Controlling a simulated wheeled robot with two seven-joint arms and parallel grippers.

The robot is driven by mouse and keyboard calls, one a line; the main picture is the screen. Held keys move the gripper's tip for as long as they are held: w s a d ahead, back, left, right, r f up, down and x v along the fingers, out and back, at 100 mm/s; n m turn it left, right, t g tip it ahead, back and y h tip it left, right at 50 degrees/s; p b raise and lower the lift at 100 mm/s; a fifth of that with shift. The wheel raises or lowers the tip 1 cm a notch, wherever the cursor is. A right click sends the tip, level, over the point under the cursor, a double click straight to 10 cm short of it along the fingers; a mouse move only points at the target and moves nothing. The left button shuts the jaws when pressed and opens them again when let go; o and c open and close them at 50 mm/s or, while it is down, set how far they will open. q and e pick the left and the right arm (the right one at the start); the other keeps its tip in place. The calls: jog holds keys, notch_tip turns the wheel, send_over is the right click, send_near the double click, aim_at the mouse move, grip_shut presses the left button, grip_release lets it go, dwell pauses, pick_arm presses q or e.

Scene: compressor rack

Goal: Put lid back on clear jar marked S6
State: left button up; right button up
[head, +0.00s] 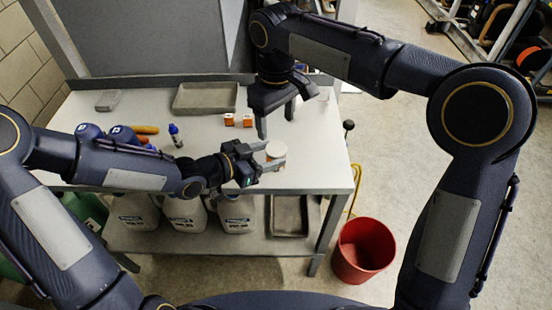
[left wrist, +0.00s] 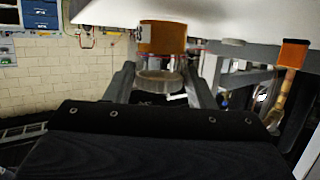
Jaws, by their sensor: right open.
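A small jar (head: 276,149) with a pale round top is between the fingers of my left gripper (head: 273,159), near the table's front right. In the left wrist view the clear jar (left wrist: 160,64) has an orange band at one end and a grey disc at the other; the fingers (left wrist: 162,85) press on both sides. I cannot read a mark on it or tell whether a lid sits on it. My right gripper (head: 277,118) is open and empty, pointing down just behind the jar. No separate lid can be made out.
Two small orange-and-white containers (head: 238,120) stand behind the jar on the white table (head: 215,150). A grey tray (head: 205,98) lies at the back. A small pale object (head: 323,95) is near the right edge. A red bucket (head: 363,250) stands on the floor.

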aim_at(276, 149)
pick_arm(q)
grip_shut()
pick_arm(e)
jog(key=shift+s+a+f, duration=0.15)
jog(key=shift+f, duration=0.2)
jog(key=shift+r, duration=0.1)
jog(key=shift+r, duration=0.25)
jog(key=shift+f, duration=0.1)
jog(key=shift+f, duration=3.9)
